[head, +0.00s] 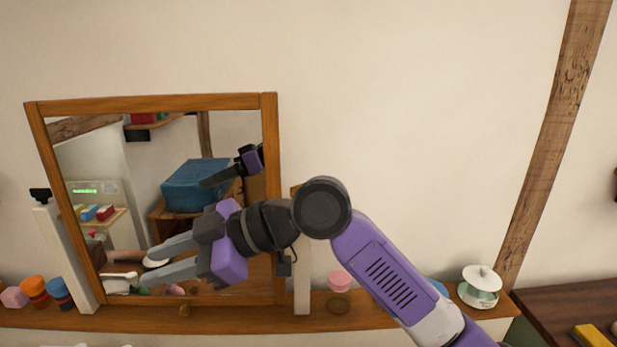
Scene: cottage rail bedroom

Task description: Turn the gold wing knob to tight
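A wood-framed mirror (269,150) stands between two pale posts on a wooden ledge. The left post (67,255) has a black knob (40,195) at its top. The right post (302,280) is mostly covered by my arm. I cannot make out a gold wing knob; my arm may hide it. My gripper (150,265) is in front of the mirror's lower left part, its grey fingers pointing left. The fingers are apart with nothing seen between them. I cannot judge its distance from the glass.
On the wooden ledge (240,318) are orange and blue jars (35,288) at left, a pink-topped item (340,281) right of the mirror, and a lidded white pot (481,285) further right. A dark table (560,310) is at far right.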

